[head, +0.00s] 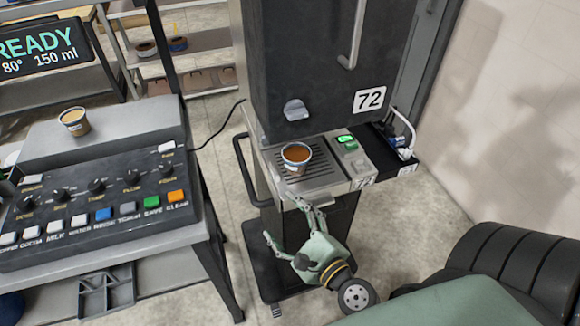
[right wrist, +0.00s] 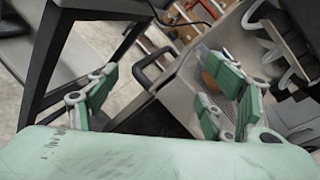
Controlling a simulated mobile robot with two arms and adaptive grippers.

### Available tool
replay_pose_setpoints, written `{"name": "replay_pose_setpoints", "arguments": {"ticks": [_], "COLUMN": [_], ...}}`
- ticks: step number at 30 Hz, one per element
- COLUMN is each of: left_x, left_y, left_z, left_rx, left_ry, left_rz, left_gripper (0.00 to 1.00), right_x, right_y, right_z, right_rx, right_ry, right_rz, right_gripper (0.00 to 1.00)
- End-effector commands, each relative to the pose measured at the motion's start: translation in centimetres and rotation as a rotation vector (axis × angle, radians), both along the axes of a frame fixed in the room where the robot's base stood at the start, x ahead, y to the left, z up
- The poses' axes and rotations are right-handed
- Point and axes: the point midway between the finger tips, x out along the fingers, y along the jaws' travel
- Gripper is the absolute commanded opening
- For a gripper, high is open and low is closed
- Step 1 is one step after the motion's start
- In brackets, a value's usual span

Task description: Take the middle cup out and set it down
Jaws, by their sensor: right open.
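A brown-filled paper cup (head: 296,156) stands upright on the slotted drip tray (head: 328,178) of the dark dispenser (head: 305,70) marked 72. My right gripper (head: 276,214) is open and empty, in front of and below the tray, with its fingers pointing toward it. One fingertip is close to the tray's front edge, and I cannot tell if it touches. In the right wrist view the fingers (right wrist: 155,98) are spread apart. The cup (right wrist: 211,80) shows there partly hidden behind the right-hand finger. My left gripper is not in view.
Another cup (head: 73,122) sits on the grey-topped machine with knobs and buttons (head: 100,195) to the left. A black handle bar (head: 243,170) is on the tray's left side. A green-lit switch (head: 345,139) lies right of the cup. Shelves (head: 190,45) stand behind.

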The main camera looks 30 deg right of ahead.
Motion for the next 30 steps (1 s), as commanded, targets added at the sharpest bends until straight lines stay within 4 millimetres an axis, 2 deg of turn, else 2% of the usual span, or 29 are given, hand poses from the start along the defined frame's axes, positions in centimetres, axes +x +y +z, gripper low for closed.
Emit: {"name": "replay_pose_setpoints", "arguments": {"ticks": [7, 12, 14, 19, 24, 30], "left_x": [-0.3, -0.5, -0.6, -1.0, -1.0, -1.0], "left_y": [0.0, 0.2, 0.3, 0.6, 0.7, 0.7], "left_z": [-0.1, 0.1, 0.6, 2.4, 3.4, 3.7], "left_rx": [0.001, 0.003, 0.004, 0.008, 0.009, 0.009], "left_ry": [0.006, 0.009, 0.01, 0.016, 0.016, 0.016], "left_rz": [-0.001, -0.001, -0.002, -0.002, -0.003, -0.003], "left_gripper": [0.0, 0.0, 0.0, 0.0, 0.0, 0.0], "right_x": [-1.0, -1.5, -1.0, 1.7, 4.1, 5.4], "right_y": [-5.3, -7.4, -7.7, -8.3, -8.9, -9.1], "right_z": [3.9, 5.1, 5.3, 5.5, 5.1, 4.8], "right_rx": [0.428, 0.603, 0.617, 0.614, 0.613, 0.611], "right_ry": [-0.099, -0.143, -0.148, -0.148, -0.147, -0.145], "right_rz": [-0.239, -0.326, -0.333, -0.33, -0.33, -0.329], "right_gripper": [0.75, 0.75, 0.75, 0.75, 0.75, 0.75]}}
